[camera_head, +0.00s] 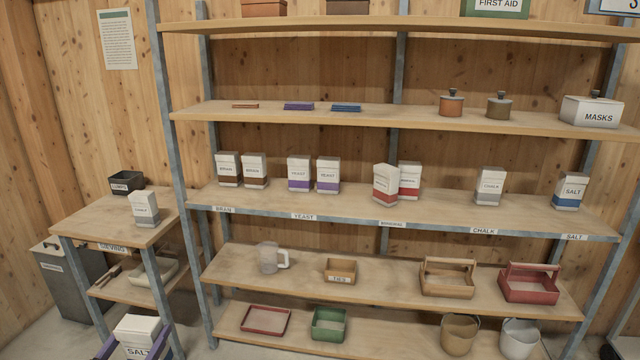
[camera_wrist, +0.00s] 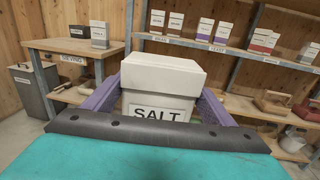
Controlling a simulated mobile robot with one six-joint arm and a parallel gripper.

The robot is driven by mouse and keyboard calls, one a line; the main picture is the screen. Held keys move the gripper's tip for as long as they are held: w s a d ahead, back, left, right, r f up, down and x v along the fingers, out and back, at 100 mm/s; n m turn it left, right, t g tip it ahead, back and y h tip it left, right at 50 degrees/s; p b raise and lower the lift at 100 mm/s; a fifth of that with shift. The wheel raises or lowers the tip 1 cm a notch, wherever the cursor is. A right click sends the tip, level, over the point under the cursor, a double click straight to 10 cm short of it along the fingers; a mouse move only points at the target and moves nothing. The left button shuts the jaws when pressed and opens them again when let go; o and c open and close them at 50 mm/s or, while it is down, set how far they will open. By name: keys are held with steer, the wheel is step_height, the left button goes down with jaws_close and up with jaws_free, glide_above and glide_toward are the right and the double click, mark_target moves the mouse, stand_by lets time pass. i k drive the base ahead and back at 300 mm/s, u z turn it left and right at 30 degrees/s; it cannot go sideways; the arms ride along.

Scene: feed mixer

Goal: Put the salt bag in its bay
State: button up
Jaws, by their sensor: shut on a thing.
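The salt bag (camera_head: 137,328) is white with a SALT label, at the lower left of the head view. It fills the middle of the wrist view (camera_wrist: 160,85), upright. My gripper (camera_head: 134,343) has its purple fingers on either side of the bag and is shut on it; the fingers also show in the wrist view (camera_wrist: 157,100). The salt bay is marked by a SALT label (camera_head: 574,237) at the right end of the middle shelf's edge. Another salt bag (camera_head: 570,190), with a blue lower band, stands above that label.
The middle shelf (camera_head: 340,205) also holds bran, yeast and chalk bags, and two red-banded bags, one turned. The sieving table (camera_head: 100,220) at left bears a grey-banded bag (camera_head: 145,209) and a dark box (camera_head: 126,182). Shelf posts (camera_head: 167,120) stand between the bays and the table.

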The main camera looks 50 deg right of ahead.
mark_target(560, 218)
steer(key=u, duration=0.1)
steer(key=k, duration=0.95)
steer(key=z, duration=1.4)
steer(key=i, duration=1)
steer(key=z, duration=0.05)
